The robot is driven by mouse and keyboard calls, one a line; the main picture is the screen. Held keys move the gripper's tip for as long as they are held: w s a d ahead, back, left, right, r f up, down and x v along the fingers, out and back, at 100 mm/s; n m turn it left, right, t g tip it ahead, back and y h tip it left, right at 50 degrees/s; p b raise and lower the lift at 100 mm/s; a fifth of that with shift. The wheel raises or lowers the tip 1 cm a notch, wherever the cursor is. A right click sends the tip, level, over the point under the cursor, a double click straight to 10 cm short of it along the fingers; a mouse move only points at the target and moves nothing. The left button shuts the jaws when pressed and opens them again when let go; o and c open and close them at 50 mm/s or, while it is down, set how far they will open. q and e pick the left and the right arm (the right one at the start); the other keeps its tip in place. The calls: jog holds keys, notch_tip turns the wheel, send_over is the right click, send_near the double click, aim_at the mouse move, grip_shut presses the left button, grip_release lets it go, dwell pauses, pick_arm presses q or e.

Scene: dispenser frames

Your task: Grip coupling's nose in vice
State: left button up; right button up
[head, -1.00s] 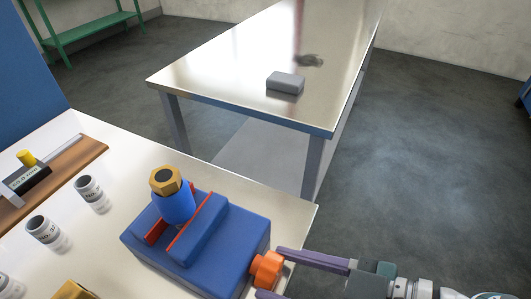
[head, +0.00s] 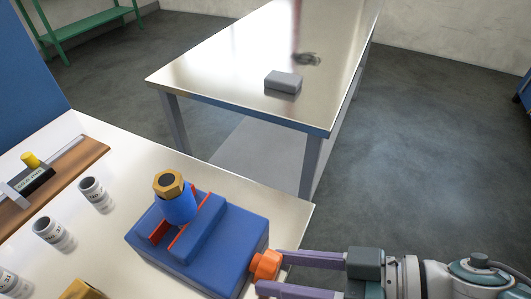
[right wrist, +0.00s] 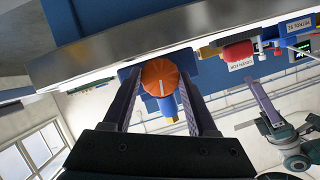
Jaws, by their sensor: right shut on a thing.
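The blue vice (head: 205,255) with red jaw faces stands on the light bench. The coupling, a blue cylinder (head: 178,208) with a brass hex top (head: 169,184), stands upright between the jaws; its lower end is hidden, and I cannot tell whether both jaws touch it. My right gripper (head: 268,270) is shut on the vice's orange knob (head: 265,264). In the right wrist view the knob (right wrist: 160,78) sits between the purple fingers (right wrist: 160,105). A second purple-fingered gripper, apparently my left (right wrist: 262,105), shows at that view's right; its opening is unclear.
Several labelled grey cups (head: 95,195) stand left of the vice. A brown wooden board (head: 55,182) with a caliper-like tool lies beyond them. A brass piece (head: 78,290) is at the bottom edge. A separate metal table (head: 225,75) carries a grey block (head: 283,82).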

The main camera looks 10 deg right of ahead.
jog(key=o, duration=1.4)
